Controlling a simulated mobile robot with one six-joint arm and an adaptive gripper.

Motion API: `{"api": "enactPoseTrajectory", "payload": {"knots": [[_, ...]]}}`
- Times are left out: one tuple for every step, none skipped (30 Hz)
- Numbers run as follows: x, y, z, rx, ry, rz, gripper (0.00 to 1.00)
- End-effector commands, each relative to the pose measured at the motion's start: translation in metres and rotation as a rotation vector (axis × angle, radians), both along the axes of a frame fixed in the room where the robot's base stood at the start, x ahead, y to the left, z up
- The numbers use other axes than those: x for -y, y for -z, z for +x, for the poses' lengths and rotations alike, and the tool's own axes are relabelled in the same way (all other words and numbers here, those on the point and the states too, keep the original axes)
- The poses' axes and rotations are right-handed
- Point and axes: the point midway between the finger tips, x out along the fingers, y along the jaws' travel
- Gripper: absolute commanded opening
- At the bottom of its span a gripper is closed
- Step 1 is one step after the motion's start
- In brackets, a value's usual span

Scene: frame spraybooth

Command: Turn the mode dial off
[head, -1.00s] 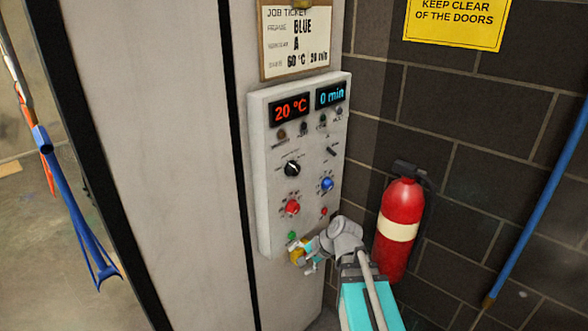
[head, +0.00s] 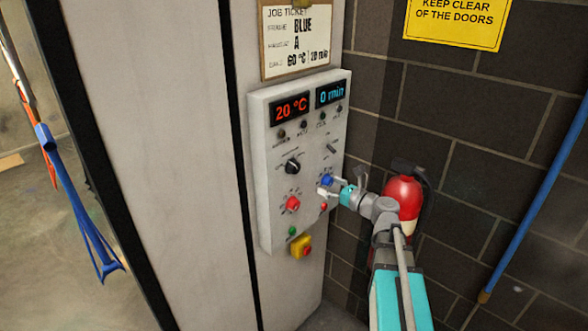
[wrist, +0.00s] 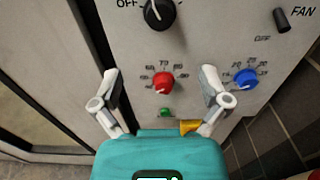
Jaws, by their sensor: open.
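The mode dial, a black knob (head: 292,166), sits on the light grey control panel (head: 262,205), above the red knob. In the wrist view the black knob (wrist: 158,14) is cut by the top edge, with "OFF" printed to its left. It has a white mark, but I cannot tell its exact setting. My gripper (head: 330,186) is in front of the panel near the blue knob in the head view. In the wrist view its two fingers (wrist: 160,76) are spread either side of the red knob, below the black knob, and hold nothing.
The panel carries a red knob (head: 292,204), a blue knob (wrist: 246,78), a fan switch (wrist: 281,20), a green button (head: 292,231) and displays reading 20 °C and 0 min. A yellow switch box (head: 301,247) is below. A red extinguisher (head: 404,196) stands behind my arm.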

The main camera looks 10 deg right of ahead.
Motion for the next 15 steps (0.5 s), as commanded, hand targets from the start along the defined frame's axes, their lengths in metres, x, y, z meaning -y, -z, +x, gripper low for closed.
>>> {"api": "enactPoseTrajectory", "payload": {"knots": [[0.0000,0.0001,0.0000,0.000,0.000,0.000,0.95],[0.0000,0.0002,0.0000,0.000,0.000,0.000,0.95],[0.0000,0.0002,0.0000,0.001,0.000,-0.001,0.95],[-0.0001,0.0002,-0.0001,0.000,0.000,-0.001,0.95],[-0.0001,0.0003,-0.0001,0.000,0.000,-0.002,0.95],[-0.0001,0.0003,-0.0001,0.000,0.000,-0.002,0.95],[-0.0002,0.0003,0.0000,0.000,-0.001,-0.002,0.95],[-0.0002,0.0004,0.0001,0.001,-0.001,-0.003,0.95],[-0.0005,0.0004,0.0005,0.001,-0.001,-0.003,0.95],[-0.0008,0.0004,0.0011,0.001,-0.001,-0.003,0.95],[-0.0012,0.0004,0.0016,0.001,-0.001,-0.003,0.95],[-0.0018,0.0004,0.0026,0.001,-0.001,-0.004,0.95],[-0.0024,0.0004,0.0038,0.001,-0.001,-0.004,0.95],[-0.0032,0.0004,0.0051,0.001,-0.002,-0.004,0.95],[-0.0045,0.0005,0.0071,0.001,-0.002,-0.004,0.95]]}}
